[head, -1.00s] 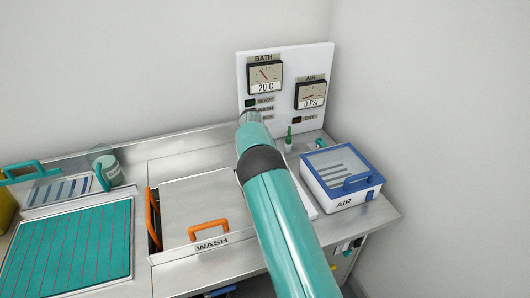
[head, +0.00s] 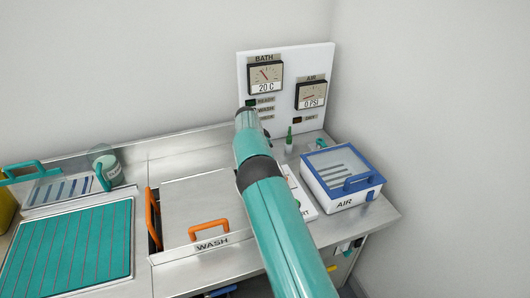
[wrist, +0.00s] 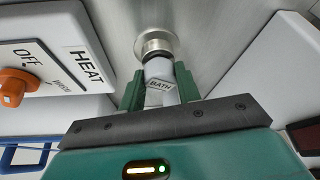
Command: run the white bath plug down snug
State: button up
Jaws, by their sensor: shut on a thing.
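The white bath plug (wrist: 160,70), with a BATH label, shows in the wrist view at the upper middle. My gripper (wrist: 160,88) is shut on it, with one green finger on each side. The plug's far end meets a round metal fitting (wrist: 156,43) and looks lined up with it. How deep it sits in the fitting cannot be told. In the head view my arm hides the plug and the gripper.
A white HEAT box (wrist: 55,60) with an orange knob (wrist: 14,86) is left of the plug in the wrist view. In the head view, the gauge panel (head: 320,62) stands behind, the AIR box (head: 342,188) right, and the WASH lid (head: 195,205) left.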

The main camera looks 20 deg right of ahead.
jog(key=o, duration=0.6)
jog(key=shift+c, duration=0.2)
jog(key=shift+n, duration=0.7)
jog(key=shift+t, duration=0.3)
jog(key=shift+n+t, duration=0.3)
jog(key=shift+n, duration=0.7)
jog(key=shift+y, duration=0.3)
jog(key=shift+s+n+t, duration=0.1)
jog(key=shift+n+t, duration=0.2)
jog(key=shift+n, duration=0.6)
